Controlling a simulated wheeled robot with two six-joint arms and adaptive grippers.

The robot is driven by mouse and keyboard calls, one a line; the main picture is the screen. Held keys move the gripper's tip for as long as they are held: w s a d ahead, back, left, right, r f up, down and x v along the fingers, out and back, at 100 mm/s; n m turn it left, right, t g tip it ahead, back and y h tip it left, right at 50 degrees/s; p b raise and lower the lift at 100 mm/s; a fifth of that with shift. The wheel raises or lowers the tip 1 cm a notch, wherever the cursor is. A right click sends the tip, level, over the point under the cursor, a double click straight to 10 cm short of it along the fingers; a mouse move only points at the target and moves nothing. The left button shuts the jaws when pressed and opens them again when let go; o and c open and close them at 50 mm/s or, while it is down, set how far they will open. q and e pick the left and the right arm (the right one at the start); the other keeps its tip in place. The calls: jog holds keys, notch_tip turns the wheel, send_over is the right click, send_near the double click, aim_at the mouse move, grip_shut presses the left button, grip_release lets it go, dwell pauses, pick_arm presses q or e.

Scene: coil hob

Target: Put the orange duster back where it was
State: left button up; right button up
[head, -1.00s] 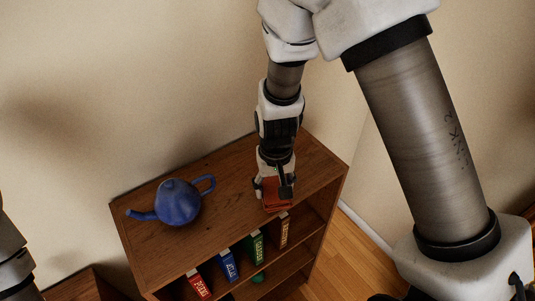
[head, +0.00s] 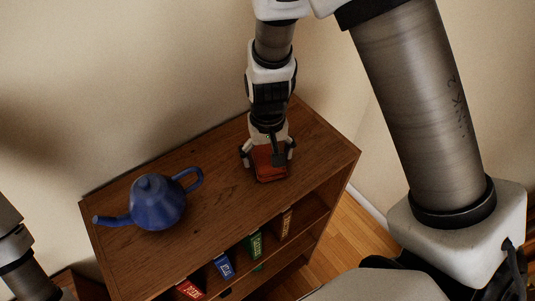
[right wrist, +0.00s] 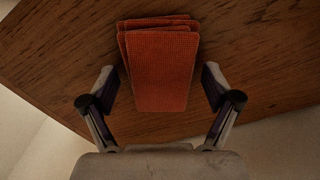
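The orange duster (head: 271,166) is a folded, textured cloth lying on the top of the wooden bookcase (head: 215,185), near its right end. It also shows in the right wrist view (right wrist: 162,70) as a small stack of layers. My right gripper (head: 267,158) is above and around it. In the right wrist view its two fingers (right wrist: 158,88) stand apart, one on each side of the duster, with a visible gap on both sides. My left gripper is not in view; only part of my left arm shows at the lower left.
A blue teapot (head: 158,204) stands on the bookcase top, left of the duster, with clear wood between them. Books, such as a green one (head: 254,246) and a blue one (head: 224,266), stand on the shelf below. The wall rises close behind.

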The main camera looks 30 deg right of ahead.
aim_at(268, 157)
jog(key=shift+s+a+r, duration=0.15)
jog(key=shift+s+r, duration=0.05)
jog(key=shift+s, duration=0.1)
jog(key=shift+r, duration=0.15)
notch_tip(268, 157, up, 12)
jog(key=b, duration=0.1)
jog(key=shift+w+f+b, duration=0.15)
jog(key=shift+f+b, duration=0.05)
jog(key=shift+b, duration=0.2)
